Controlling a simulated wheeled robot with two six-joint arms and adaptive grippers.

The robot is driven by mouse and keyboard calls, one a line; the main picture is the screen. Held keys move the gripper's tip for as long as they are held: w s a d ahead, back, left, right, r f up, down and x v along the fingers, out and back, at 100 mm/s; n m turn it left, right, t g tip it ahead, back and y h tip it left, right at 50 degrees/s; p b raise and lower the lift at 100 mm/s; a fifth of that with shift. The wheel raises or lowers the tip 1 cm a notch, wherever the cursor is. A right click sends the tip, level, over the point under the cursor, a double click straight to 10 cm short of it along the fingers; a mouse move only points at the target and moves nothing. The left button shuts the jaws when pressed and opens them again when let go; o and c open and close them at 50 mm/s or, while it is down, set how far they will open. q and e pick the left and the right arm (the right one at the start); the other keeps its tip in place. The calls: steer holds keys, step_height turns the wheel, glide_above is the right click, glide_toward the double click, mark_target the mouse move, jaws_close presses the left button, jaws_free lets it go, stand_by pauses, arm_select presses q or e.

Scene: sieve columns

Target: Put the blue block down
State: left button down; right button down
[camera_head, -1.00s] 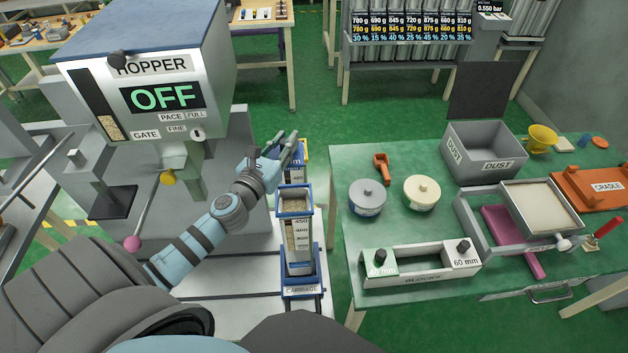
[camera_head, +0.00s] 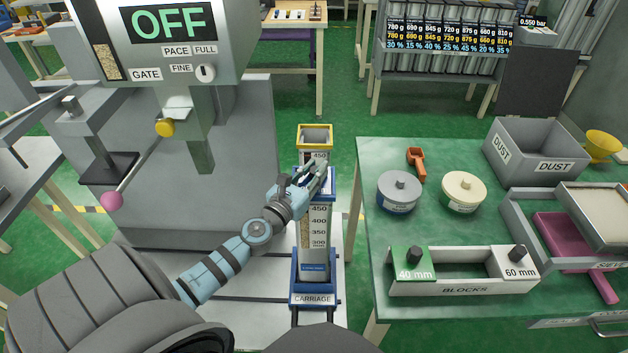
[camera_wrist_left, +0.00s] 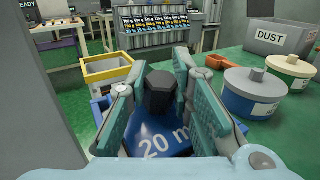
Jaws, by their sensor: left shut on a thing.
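The blue block (camera_wrist_left: 160,140), marked 20 m with the rest of its label hidden, has a black knob that shows between the fingers in the left wrist view. My left gripper (camera_head: 318,175) is shut on this knob. In the head view the gripper is at the top of the near clear column (camera_head: 314,225), which holds grain and stands in the blue carriage (camera_head: 313,298). The fingers hide most of the block and column mouth there. I cannot tell whether the block touches the column. My right gripper is not in view.
A yellow-rimmed column (camera_head: 315,132) stands just behind. The hopper (camera_head: 230,50) hangs at left, reading OFF. On the green table, the blocks rack (camera_head: 462,287) holds a 40 mm block (camera_head: 413,262) and a 60 mm block (camera_head: 512,262), with a gap between. Two round weights or pots stand behind it.

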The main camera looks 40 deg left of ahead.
arm_select(q)
steer(key=shift+s+f, duration=0.1)
steer(key=shift+s, duration=0.2)
steer(key=shift+a, duration=0.1)
steer(key=c, duration=1.4)
jaws_free()
steer(key=shift+w+a+f, duration=0.1)
steer(key=shift+w+f, duration=0.05)
steer(key=shift+w, duration=0.15)
steer(key=shift+c, duration=0.2)
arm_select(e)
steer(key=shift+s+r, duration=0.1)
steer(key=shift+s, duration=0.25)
arm_select(q)
steer(key=shift+s+r, duration=0.15)
steer(key=shift+r, duration=0.05)
